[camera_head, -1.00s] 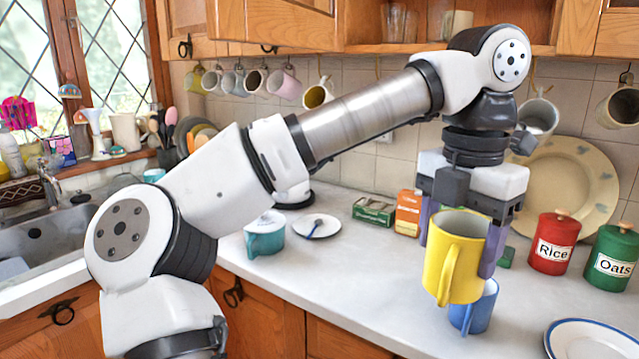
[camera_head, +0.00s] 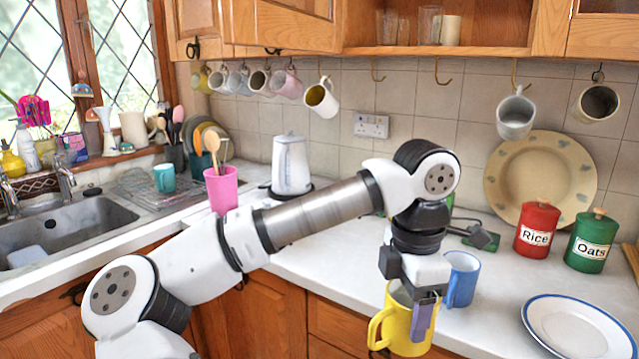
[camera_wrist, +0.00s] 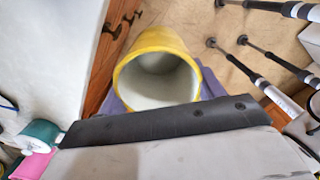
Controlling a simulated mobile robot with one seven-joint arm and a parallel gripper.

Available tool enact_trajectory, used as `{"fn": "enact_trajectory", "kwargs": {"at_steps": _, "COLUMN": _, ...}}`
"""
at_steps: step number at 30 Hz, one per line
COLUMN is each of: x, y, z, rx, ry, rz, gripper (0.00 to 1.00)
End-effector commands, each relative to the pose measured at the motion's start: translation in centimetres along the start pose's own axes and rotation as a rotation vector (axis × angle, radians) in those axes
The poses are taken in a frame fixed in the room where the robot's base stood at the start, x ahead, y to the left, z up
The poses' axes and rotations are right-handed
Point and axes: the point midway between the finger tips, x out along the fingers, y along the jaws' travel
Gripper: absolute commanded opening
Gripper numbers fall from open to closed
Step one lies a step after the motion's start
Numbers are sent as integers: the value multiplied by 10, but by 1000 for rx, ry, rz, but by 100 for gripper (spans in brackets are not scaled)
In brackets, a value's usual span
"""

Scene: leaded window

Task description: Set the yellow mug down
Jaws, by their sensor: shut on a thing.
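The yellow mug (camera_head: 388,330) hangs upright from my gripper (camera_head: 414,312), low in the head view, in front of the counter's front edge. In the wrist view the yellow mug (camera_wrist: 160,42) shows its pale, empty inside. My gripper's purple fingers (camera_wrist: 212,88) are at both sides of it, shut on it. Bare floor (camera_wrist: 225,50) and a wooden cabinet front (camera_wrist: 105,75) show around the mug, so it is off the counter. The mug's base is cut off or hidden in the wrist view.
The white counter (camera_head: 330,262) has a blue mug (camera_head: 461,280) just right of my gripper, a blue-rimmed plate (camera_head: 575,332), and red (camera_head: 537,230) and green (camera_head: 590,242) canisters. A kettle (camera_head: 291,165) and pink utensil holder (camera_head: 221,188) stand farther left. Mugs hang along the wall.

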Motion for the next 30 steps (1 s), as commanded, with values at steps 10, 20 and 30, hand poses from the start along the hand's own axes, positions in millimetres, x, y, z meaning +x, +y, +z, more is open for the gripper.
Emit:
{"fn": "enact_trajectory", "kwargs": {"at_steps": 10, "x": 156, "y": 49, "z": -41, "rx": 518, "ry": -3, "rz": -7, "gripper": 36}}
{"fn": "enact_trajectory", "kwargs": {"at_steps": 20, "x": 291, "y": 93, "z": -77, "rx": 987, "ry": 0, "rz": -5, "gripper": 36}}
{"fn": "enact_trajectory", "kwargs": {"at_steps": 30, "x": 395, "y": 128, "z": -103, "rx": 1361, "ry": 1, "rz": -2, "gripper": 36}}
